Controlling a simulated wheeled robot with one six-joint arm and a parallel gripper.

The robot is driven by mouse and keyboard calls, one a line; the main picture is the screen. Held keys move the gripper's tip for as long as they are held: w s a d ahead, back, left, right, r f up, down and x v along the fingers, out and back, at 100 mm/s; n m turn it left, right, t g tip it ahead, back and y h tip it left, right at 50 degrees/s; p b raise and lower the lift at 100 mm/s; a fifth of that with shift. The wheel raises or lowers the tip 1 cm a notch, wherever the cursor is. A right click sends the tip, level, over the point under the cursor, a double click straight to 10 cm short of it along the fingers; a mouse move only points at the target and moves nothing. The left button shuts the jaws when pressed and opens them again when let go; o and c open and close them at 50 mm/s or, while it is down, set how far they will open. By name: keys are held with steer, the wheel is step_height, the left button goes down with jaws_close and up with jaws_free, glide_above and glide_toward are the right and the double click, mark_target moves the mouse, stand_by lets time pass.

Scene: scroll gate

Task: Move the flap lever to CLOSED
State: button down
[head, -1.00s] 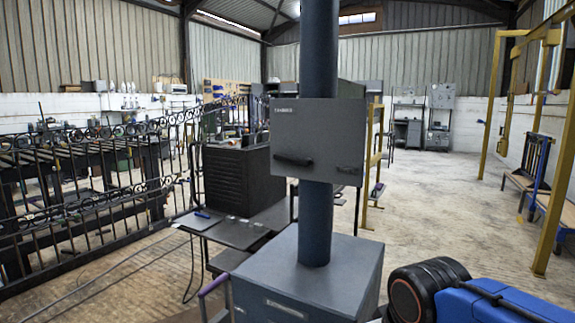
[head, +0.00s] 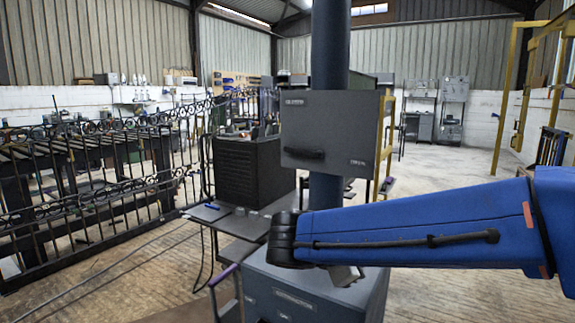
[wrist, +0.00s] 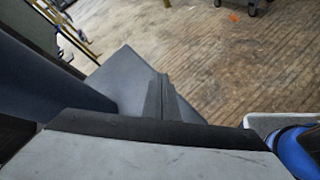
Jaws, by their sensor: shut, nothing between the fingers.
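A dark grey panel box (head: 335,130) is fixed on the blue-grey column. A black handle (head: 303,153), probably the flap lever, lies nearly level at its lower left. Small pale markings sit at the panel's upper left and lower right; I cannot read them surely. My gripper (head: 345,276) is low in front of the column, below the panel and apart from the handle, partly hidden by my blue arm. In the wrist view my gripper's dark fingers (wrist: 162,96) are together and empty, over the grey pedestal (wrist: 125,72). The handle does not show in that view.
The column (head: 331,45) rises from the grey pedestal (head: 300,300). A black slatted box (head: 245,170) stands on a low table behind it, left. A wrought-iron gate (head: 90,195) fills the left. Open floor (head: 440,180) lies behind at right.

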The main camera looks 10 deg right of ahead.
mark_target(302, 152)
steer(key=w+a+r+n+t+h, duration=0.1)
steer(key=w+a+r+n+t, duration=0.2)
steer(key=a, duration=0.4)
steer(key=w+a+r+n+t+h, duration=0.1)
steer(key=w+a+r+n+t, duration=0.2)
steer(key=a+r, duration=0.3)
steer(key=w+a+r+n+t+h, duration=0.2)
steer(key=w+a+r+n+t, duration=0.1)
steer(key=a, duration=0.6)
steer(key=shift+w+r+n+t, duration=0.45)
steer(key=shift+w+r, duration=0.2)
steer(key=shift+w, duration=0.25)
steer(key=shift+d, duration=0.15)
steer(key=x, duration=0.3)
steer(key=r+x, duration=0.1)
steer(key=x, duration=0.3)
steer(key=r+x, duration=0.1)
steer(key=x, duration=0.2)
steer(key=shift+s+d+r, duration=0.1)
steer(key=shift+s+r, duration=0.05)
steer(key=shift+r, duration=0.85)
